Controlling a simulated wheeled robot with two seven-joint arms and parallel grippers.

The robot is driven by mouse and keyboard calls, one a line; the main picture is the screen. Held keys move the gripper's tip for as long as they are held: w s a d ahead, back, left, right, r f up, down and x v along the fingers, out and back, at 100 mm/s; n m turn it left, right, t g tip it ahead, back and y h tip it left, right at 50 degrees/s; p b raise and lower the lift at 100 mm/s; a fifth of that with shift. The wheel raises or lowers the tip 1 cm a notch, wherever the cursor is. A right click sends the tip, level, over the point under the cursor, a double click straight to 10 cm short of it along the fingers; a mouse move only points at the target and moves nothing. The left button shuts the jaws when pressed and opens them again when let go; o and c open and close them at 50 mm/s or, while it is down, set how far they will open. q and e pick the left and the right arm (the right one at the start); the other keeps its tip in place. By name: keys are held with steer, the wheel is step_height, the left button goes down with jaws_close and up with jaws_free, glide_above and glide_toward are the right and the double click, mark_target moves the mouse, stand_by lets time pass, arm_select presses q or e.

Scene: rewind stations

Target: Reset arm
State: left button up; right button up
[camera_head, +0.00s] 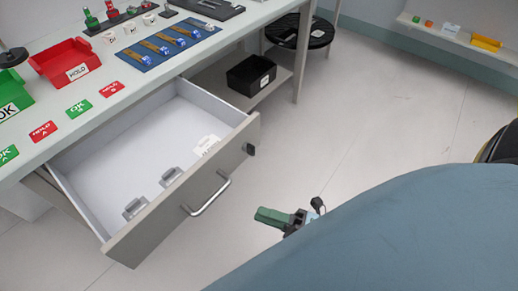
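My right gripper (276,217) is in the lower middle of the head view, over the floor to the right of the open drawer and apart from its handle. Its dark body carries a green part pointing left. I cannot tell whether its fingers are open or shut, or whether the green part is a finger or something held. A large blue-grey surface close to the camera hides what lies behind the gripper and the lower right. My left gripper is not in view.
A drawer (140,160) stands pulled out below the workbench (125,75), with a handle (208,198) on its front. A red bin (66,62) and blue mat (166,46) are on the bench. A black box (250,75) is on the lower shelf.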

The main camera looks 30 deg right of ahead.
stand_by(0.4)
